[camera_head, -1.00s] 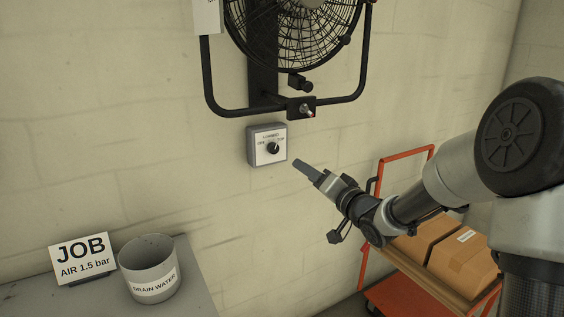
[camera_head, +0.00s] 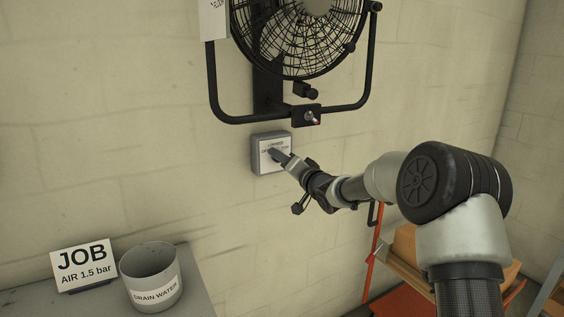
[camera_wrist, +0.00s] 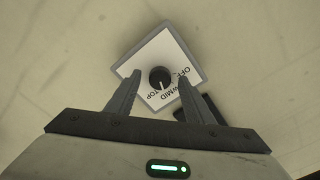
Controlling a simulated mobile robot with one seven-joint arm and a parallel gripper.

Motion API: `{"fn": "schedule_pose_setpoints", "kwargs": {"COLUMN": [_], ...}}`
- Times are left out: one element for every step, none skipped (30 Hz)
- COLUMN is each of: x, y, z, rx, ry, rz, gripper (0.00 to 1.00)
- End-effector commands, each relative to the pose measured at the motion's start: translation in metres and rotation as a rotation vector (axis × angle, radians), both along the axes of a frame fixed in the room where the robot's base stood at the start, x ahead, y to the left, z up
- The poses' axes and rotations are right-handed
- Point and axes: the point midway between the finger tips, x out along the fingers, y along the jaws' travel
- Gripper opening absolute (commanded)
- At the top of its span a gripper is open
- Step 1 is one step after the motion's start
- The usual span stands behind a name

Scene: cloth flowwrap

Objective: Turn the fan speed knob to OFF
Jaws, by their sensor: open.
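The fan speed knob (camera_wrist: 160,77) is a round black knob on a white-faced grey control box (camera_head: 256,155) on the wall below the fan. In the wrist view its face is lettered OFF, LOW, MID and TOP around one side, and the pale pointer line is on the knob's lower part, on the TOP side. My gripper (camera_head: 272,153) is at the box in the head view and hides the knob there. In the wrist view my gripper (camera_wrist: 158,82) is open, with one finger on each side of the knob; I cannot tell whether either touches it.
The black wall fan (camera_head: 298,30) hangs above the box on a tubular frame. A grey bucket (camera_head: 152,280) marked DRAIN WATER and a JOB sign (camera_head: 84,266) stand on a table at lower left. An orange cart with cardboard boxes (camera_head: 404,243) stands at right, partly behind my arm.

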Motion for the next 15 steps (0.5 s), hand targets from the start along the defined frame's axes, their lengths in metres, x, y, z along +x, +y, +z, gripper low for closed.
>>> {"fn": "schedule_pose_setpoints", "kwargs": {"x": [0.0019,0.0025,0.0033,0.0035,0.0037,0.0038,0.0037,0.0037,0.0036,0.0036,0.0035,0.0035,0.0035,0.0034,0.0034], "y": [0.0020,0.0025,0.0028,0.0028,0.0028,0.0026,0.0026,0.0026,0.0025,0.0025,0.0025,0.0025,0.0025,0.0024,0.0024], "z": [-0.0001,-0.0001,0.0000,0.0001,0.0001,0.0001,0.0001,0.0001,0.0001,0.0001,0.0001,0.0001,0.0001,0.0001,0.0001], "rx": [0.000,0.000,0.000,0.000,0.000,0.000,0.000,0.000,0.000,0.000,0.000,0.000,0.000,0.000,0.000], "ry": [-0.001,-0.001,0.000,0.000,0.000,0.000,0.000,0.000,0.000,0.000,0.000,0.000,0.000,0.000,0.000], "rz": [0.001,0.001,0.000,0.000,0.000,0.000,0.000,0.000,0.000,0.000,0.000,0.000,0.000,0.000,0.000], "gripper": [0.48,0.48,0.48,0.48,0.48,0.48,0.48,0.48,0.48,0.48,0.43,0.36,0.31,0.26,0.19]}}
